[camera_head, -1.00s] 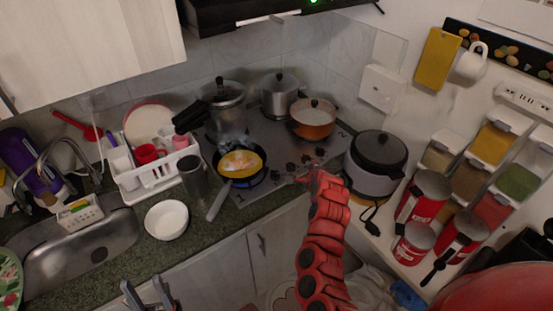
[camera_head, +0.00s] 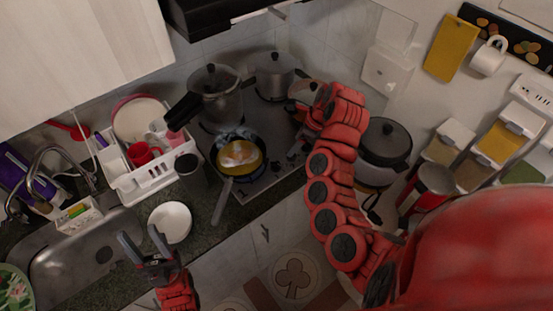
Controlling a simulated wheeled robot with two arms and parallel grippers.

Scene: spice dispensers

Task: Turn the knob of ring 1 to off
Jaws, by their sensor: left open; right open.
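The black stove (camera_head: 253,187) stands in the corner with several pots on it. A black frying pan (camera_head: 226,190) with yellow food sits on the front left ring. Small dark knobs (camera_head: 276,166) are at the stove's front right. Their markings and settings are too small to read, so I cannot tell which belongs to ring 1. My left gripper (camera_head: 141,238) is open and empty, in front of the counter near the white bowl.
A rice cooker (camera_head: 385,145) is right of my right arm. A white bowl (camera_head: 170,222) and dish rack (camera_head: 150,180) are left.

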